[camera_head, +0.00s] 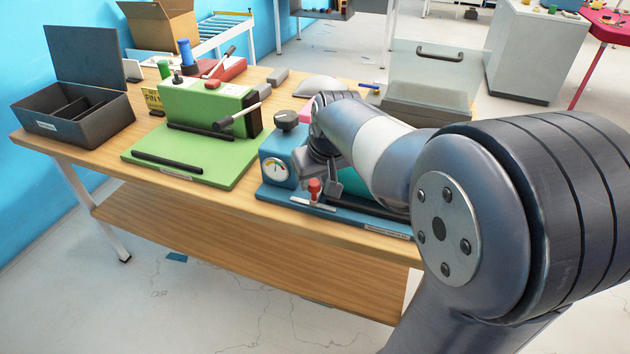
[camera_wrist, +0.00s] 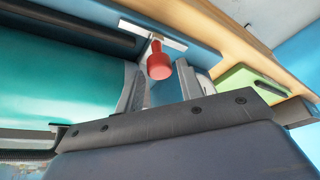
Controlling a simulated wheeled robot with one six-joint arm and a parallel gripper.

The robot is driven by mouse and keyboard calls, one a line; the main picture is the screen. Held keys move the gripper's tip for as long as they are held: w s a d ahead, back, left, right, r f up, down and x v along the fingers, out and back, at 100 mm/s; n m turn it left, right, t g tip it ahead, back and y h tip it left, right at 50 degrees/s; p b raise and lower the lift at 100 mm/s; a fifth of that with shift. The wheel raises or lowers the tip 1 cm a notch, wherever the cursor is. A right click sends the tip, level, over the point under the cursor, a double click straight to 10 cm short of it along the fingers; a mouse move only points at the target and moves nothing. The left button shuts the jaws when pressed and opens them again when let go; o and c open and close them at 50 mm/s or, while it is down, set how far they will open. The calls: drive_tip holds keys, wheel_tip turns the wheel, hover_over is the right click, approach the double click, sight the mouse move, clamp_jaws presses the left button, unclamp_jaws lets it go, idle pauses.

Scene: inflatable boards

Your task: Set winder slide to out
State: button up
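The winder is a blue base (camera_head: 268,193) with a round gauge near the table's front edge. Its slide looks to be the red knob (camera_head: 314,188) on a short white slotted plate (camera_head: 322,203); no position label on it is readable. My gripper (camera_head: 320,172) is over the base, close by the knob. In the wrist view the red knob (camera_wrist: 159,62) shows at the mouth of my gripper (camera_wrist: 160,85), between the two grey fingertips. The fingers are apart, and I see no clear contact with the knob. My arm hides much of the winder's right side.
A green board device (camera_head: 195,150) with black-handled levers stands left of the winder. A dark open box (camera_head: 85,118) sits at the table's left end. A clear-lidded case (camera_head: 430,95) is at the back right. The wooden front edge (camera_head: 230,205) is bare.

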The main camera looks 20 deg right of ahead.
drive_tip(key=shift+w+f, duration=0.2)
drive_tip(key=shift+f, duration=0.25)
drive_tip(key=shift+c, duration=0.2)
clamp_jaws()
